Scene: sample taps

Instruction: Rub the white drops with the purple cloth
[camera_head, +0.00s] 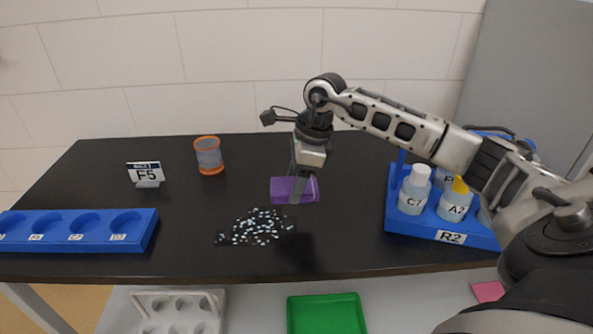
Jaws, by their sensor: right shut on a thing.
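The purple cloth (281,191) is on or just above the black table, a little behind the drops. My right gripper (301,194) points down from above and is shut on the cloth, with its fingers partly covering it. The white drops (257,228) are a cluster of small pale specks on the table, just in front and left of the cloth. The cloth appears apart from most of the drops. My left gripper does not show.
A blue rack R2 (424,231) with bottles stands at the right, under my right arm. An orange-rimmed cup (209,157), a sign F5 (146,174) and a blue holder (147,232) are at the left. The black table (190,256) is clear around the drops.

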